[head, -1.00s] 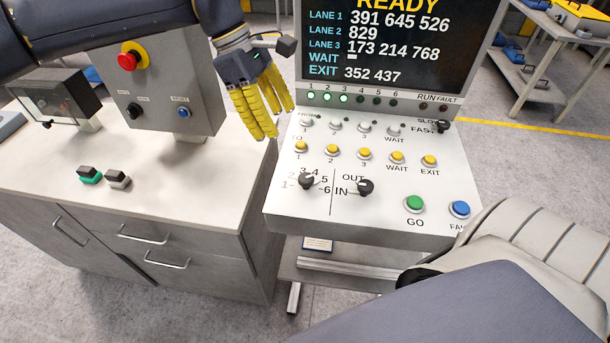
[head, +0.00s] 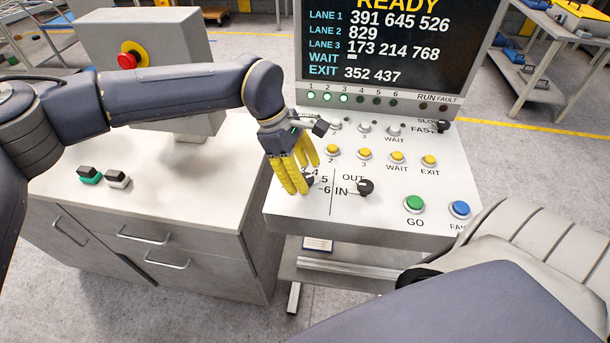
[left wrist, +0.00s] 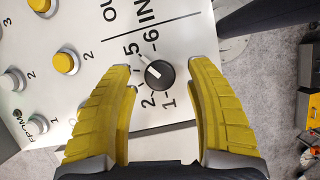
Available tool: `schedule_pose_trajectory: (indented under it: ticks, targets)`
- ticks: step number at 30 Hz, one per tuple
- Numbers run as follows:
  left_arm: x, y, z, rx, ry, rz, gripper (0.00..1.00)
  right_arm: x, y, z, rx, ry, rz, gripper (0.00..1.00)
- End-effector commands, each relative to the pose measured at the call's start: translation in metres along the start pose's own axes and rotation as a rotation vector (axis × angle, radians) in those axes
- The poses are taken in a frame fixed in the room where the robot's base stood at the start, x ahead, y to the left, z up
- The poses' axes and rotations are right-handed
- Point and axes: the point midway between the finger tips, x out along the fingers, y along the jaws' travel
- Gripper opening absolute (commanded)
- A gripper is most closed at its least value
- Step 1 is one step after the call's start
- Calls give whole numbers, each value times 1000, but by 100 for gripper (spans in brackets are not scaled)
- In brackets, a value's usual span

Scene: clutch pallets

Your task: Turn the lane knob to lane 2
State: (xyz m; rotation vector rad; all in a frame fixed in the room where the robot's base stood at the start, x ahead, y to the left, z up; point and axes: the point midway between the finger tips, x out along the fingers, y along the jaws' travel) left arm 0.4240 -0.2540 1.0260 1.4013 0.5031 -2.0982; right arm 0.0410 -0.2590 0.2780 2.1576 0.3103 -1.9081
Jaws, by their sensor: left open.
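The lane knob (left wrist: 160,74) is a round black dial with a white mark, on the sloped white panel. It also shows in the head view (head: 309,181), partly covered by the yellow fingers. Its white mark points up-left in the left wrist view; I cannot tell exactly which number it meets. The numbers 1, 2, 5 and 6 show around it. My left gripper (left wrist: 163,68) is open, its yellow fingers on either side of the knob with gaps to it. In the head view the gripper (head: 298,182) reaches down over the panel. My right gripper is out of view.
The IN/OUT knob (head: 365,187) stands right of the lane knob. Yellow buttons (head: 364,154) line the panel above, with a green GO button (head: 414,204) and a blue button (head: 460,209) at lower right. The display (head: 395,45) rises behind. A counter (head: 180,190) stands left.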

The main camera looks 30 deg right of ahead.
Motion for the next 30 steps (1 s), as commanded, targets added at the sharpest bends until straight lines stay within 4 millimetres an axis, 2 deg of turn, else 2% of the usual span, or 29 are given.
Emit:
schedule_pose_trajectory:
  ticks: [6,16,30]
  targets:
    - [9,0,0,0,1,1,55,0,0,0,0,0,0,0]
    - [10,0,0,0,1,1,55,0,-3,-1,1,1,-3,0]
    - [9,0,0,1,0,1,0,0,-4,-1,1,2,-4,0]
